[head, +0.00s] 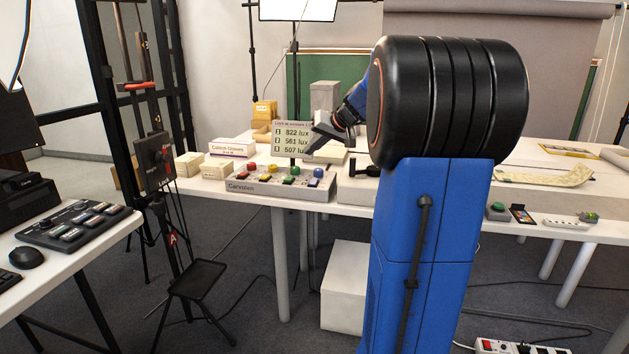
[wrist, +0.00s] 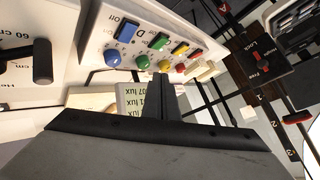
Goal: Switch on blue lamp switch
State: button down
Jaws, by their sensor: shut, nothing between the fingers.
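The switch panel (head: 262,188) lies on the long white table. It carries red, yellow, green and blue round knobs, with a coloured rocker switch beside each. The blue switch (wrist: 127,31) is a rectangular rocker at the end of the row, beside the blue round knob (wrist: 112,57); the blue knob also shows in the head view (head: 318,173). I cannot tell which way the blue rocker is tipped. My gripper (wrist: 161,80) is shut and empty, its tips near the green knob (wrist: 142,62) in the wrist view. In the head view my gripper (head: 312,146) is above the panel, apart from it.
A lux display (head: 292,138) stands right behind the panel, close to my gripper. A small device with a black lever (head: 366,170) sits to the panel's right. White boxes (head: 215,168) are at the left, and a tripod stand (head: 158,160) rises beside the table.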

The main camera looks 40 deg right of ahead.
aim_at(317, 181)
jog(key=shift+w+d+r, duration=0.1)
jog(key=shift+w+d, duration=0.1)
jog(key=shift+d, duration=0.45)
jog(key=shift+w+d+r, duration=0.1)
jog(key=shift+w+d, duration=0.05)
jog(key=shift+d, duration=0.45)
jog(key=shift+f, duration=0.1)
jog(key=shift+w+d+f, duration=0.1)
jog(key=shift+d+f, duration=0.05)
jog(key=shift+f, duration=1.3)
jog(key=shift+w+d+f, duration=0.15)
jog(key=shift+f, duration=1.3)
jog(key=shift+w+d+f, duration=0.1)
jog(key=shift+d+f, duration=0.05)
jog(key=shift+f, duration=1.3)
jog(key=shift+f, duration=0.1)
jog(key=shift+f, duration=0.3)
jog(key=shift+w+d+f, duration=0.1)
jog(key=shift+f, duration=0.2)
jog(key=shift+r, duration=0.15)
jog(key=shift+r, duration=0.6)
